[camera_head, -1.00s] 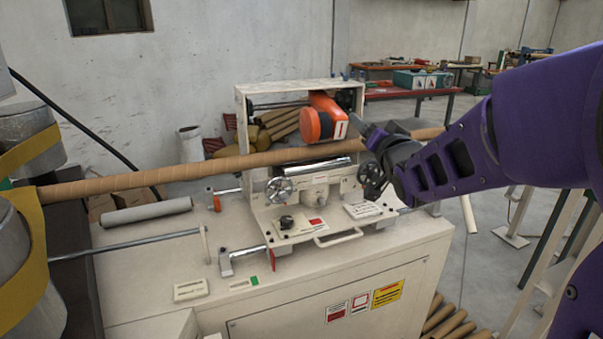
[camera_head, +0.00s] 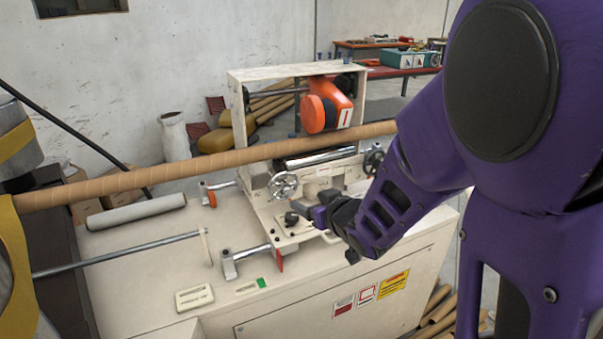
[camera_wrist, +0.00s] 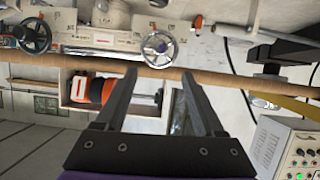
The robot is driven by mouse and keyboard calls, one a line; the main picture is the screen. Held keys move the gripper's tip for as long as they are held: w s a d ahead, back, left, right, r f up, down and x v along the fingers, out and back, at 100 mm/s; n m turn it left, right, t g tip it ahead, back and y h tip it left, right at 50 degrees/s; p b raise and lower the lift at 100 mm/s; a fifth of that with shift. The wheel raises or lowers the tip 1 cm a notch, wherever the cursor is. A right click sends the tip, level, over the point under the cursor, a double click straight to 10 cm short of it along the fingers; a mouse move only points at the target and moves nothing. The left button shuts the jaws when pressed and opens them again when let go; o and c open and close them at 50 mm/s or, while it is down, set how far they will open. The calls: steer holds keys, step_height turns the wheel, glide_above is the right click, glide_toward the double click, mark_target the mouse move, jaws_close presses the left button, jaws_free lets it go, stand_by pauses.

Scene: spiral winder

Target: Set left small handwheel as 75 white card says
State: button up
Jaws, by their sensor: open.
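The left small handwheel (camera_head: 284,185) is a spoked metal wheel on the front of the cream carriage (camera_head: 260,206). In the wrist view, which looks upside down, a small handwheel (camera_wrist: 158,48) that seems to be the same one lies just beyond the fingertips. My gripper (camera_wrist: 159,75) is open and empty, its fingers apart and pointing toward that wheel, without visible contact. In the head view my gripper (camera_head: 300,209) is low, just right of and below the wheel. A white card (camera_head: 194,298) lies on the machine top; its print is too small to read.
A long brown tube (camera_head: 200,167) crosses behind the handwheel. An orange motor unit (camera_head: 323,105) sits above it in the frame. A second handwheel (camera_head: 373,160) is at the right, partly beside my arm. A clamp lever (camera_head: 240,258) stands left of my gripper.

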mark_target(289, 191)
steer(key=x, duration=1.4)
steer(key=shift+a, duration=0.1)
jaws_close()
